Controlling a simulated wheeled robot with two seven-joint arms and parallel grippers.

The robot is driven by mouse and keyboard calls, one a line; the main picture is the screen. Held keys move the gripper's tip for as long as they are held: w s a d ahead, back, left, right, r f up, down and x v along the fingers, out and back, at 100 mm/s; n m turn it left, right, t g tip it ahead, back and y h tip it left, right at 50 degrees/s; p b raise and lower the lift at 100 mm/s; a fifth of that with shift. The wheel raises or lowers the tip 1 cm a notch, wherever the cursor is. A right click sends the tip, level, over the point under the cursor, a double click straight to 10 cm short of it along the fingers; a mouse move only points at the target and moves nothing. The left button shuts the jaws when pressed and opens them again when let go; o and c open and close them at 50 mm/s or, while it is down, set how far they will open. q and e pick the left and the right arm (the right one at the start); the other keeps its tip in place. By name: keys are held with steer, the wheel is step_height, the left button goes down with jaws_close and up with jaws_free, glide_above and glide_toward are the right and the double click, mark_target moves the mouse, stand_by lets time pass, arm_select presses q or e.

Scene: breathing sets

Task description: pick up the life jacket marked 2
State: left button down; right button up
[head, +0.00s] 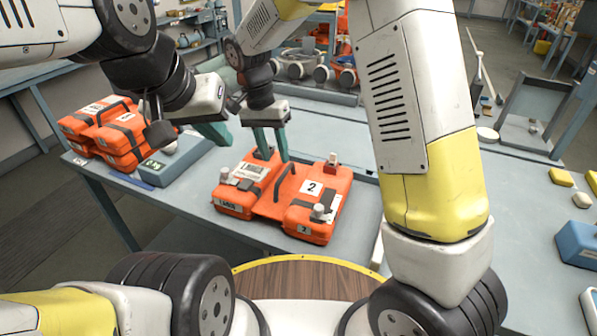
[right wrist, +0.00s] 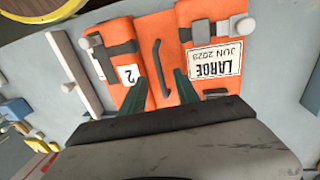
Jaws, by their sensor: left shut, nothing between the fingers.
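The orange life jacket marked 2 (head: 315,205) lies flat on the grey-blue table in front of me. In the right wrist view the same jacket (right wrist: 120,60) shows a white 2 label and a LARGE label. Its black handle (right wrist: 160,65) stands up from the middle. My right gripper (head: 270,150) is open, pointing down just above the jacket. Its green fingers are apart near the handle's end; I cannot tell whether they touch it. My left gripper (head: 215,140) is shut and empty, left of the jacket, above a grey-green box.
Stacked orange jackets (head: 105,130) lie at the table's left. The grey-green box (head: 160,163) sits near them. Orange and grey breathing gear (head: 315,65) stands at the back. A blue case (head: 578,243) and yellow blocks (head: 562,177) are at the right.

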mark_target(282, 177)
steer(key=f, duration=0.2)
steer(key=d+f, duration=0.1)
steer(key=f, duration=0.5)
steer(key=shift+s+d, duration=0.3)
steer(key=shift+s, duration=0.05)
jaws_close()
stand_by(1.0)
